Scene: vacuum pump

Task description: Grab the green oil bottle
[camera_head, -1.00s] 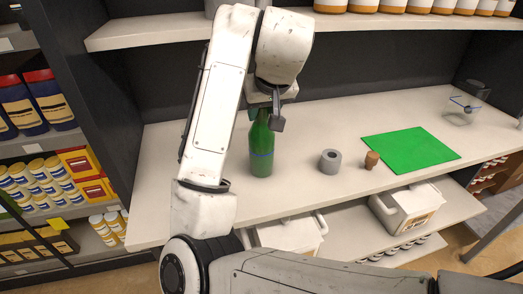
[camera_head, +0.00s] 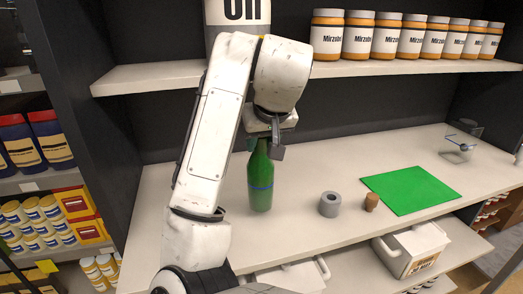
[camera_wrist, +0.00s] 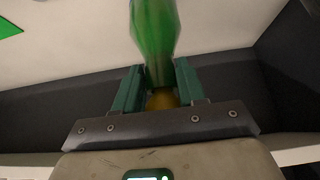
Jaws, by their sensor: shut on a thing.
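My gripper (camera_head: 265,143) is at the top of the bottle, above the shelf. In the wrist view, my gripper's teal fingers (camera_wrist: 159,90) are on both sides of the bottle's neck, shut on it. A yellowish round part shows between the fingers. Whether the bottle's base touches the shelf is hard to tell.
A grey ring (camera_head: 329,204), a brown cork (camera_head: 371,202) and a green mat (camera_head: 410,189) lie right of the bottle. A clear container (camera_head: 460,145) stands far right. An upper shelf (camera_head: 160,77) with jars and a grey can overhangs behind.

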